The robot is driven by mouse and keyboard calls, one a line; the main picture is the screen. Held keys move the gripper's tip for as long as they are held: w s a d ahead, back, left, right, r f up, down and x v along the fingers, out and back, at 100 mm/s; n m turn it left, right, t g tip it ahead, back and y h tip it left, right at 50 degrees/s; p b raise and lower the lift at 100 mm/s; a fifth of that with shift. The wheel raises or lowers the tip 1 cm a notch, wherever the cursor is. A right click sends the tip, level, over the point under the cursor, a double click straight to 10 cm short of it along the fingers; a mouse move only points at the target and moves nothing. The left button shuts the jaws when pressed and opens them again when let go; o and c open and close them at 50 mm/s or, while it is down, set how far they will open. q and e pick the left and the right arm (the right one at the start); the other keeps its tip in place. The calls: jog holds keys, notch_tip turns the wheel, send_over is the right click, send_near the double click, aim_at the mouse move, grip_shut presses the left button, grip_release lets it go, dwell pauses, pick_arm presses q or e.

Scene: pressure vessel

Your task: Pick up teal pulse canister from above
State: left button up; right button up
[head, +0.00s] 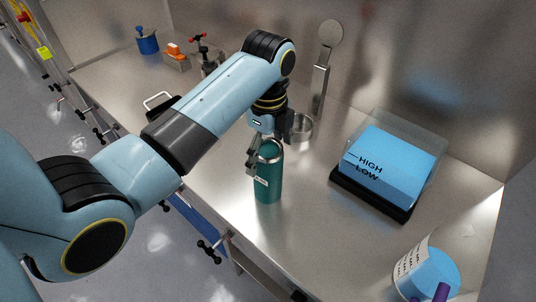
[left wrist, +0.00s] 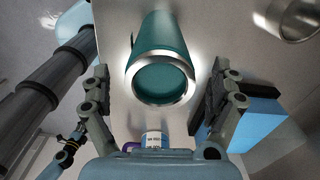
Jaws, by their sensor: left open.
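The teal pulse canister (head: 268,178) stands upright on the steel bench in the head view, with a silver rim at its top and a pale label on its side. My left gripper (head: 268,146) is above it, close to its top, pointing down. In the left wrist view the canister (left wrist: 162,75) shows its round teal top between and ahead of the two open fingers of my left gripper (left wrist: 160,100). I see a gap on each side of the canister there. My right gripper is in neither view.
A blue block marked HIGH and LOW (head: 392,160) under a clear cover sits on a black base at the right. A labelled blue container (head: 428,272) is at the front right. A metal cup (head: 300,128) stands behind the canister. The bench's front edge is close.

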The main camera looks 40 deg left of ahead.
pick_arm(q)
jog(key=shift+f, duration=0.65)
jog(key=shift+c, duration=1.1)
jog(key=c, duration=1.6)
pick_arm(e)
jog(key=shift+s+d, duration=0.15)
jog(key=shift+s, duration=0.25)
